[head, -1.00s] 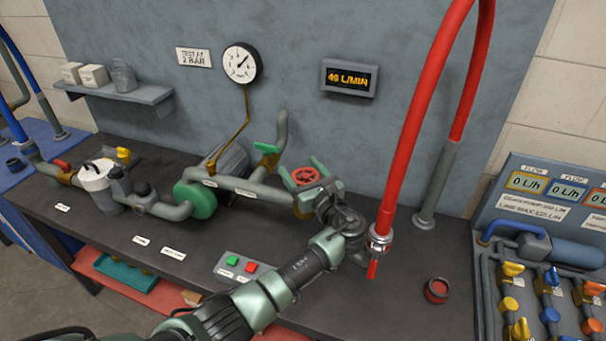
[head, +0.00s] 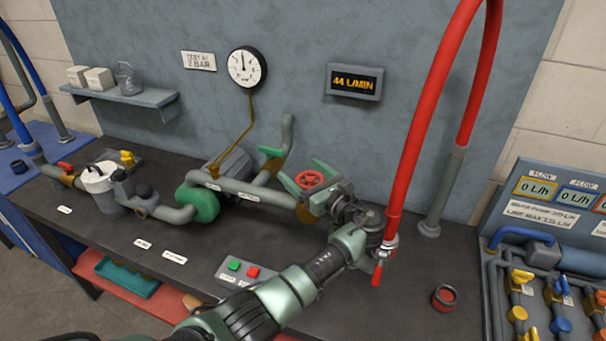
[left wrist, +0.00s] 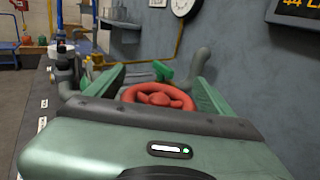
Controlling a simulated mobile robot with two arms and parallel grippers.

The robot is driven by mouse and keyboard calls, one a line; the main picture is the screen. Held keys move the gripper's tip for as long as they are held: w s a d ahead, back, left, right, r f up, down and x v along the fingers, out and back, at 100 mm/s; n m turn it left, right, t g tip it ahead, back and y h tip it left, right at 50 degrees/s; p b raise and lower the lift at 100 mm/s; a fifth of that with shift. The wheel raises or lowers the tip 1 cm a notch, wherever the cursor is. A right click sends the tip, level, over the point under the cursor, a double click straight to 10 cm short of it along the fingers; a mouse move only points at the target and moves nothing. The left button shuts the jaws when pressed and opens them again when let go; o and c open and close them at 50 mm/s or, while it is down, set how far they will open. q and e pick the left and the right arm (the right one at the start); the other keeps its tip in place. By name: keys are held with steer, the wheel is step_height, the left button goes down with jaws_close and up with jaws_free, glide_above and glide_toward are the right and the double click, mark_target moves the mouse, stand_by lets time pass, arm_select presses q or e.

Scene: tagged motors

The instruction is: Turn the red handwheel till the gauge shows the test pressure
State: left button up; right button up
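The red handwheel (head: 310,180) sits on the pipe line, right of the green pump (head: 197,204). My left gripper (head: 307,178) has its green fingers on opposite sides of the wheel and appears closed on its rim. The wheel (left wrist: 160,97) shows between both fingers in the left wrist view. The round white gauge (head: 247,67) hangs on the wall; its needle points roughly up, its figures too small to read. The sign (head: 198,61) beside it reads "TEST AT 2 BAR". The display (head: 354,82) reads 44 L/MIN. My right gripper is not in view.
A thick red hose (head: 425,130) hangs close to the right of my left wrist. A red cup-like part (head: 444,298) stands on the bench at right. A box with green and red buttons (head: 243,271) lies in front. A valve panel (head: 540,220) stands at far right.

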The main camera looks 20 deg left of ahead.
arm_select(q)
steer(key=shift+f, duration=0.1)
steer(key=shift+s+d, duration=0.2)
steer(key=shift+d, duration=0.1)
steer(key=b+v, duration=0.2)
steer(key=v, duration=0.5)
steer(key=shift+s, duration=0.1)
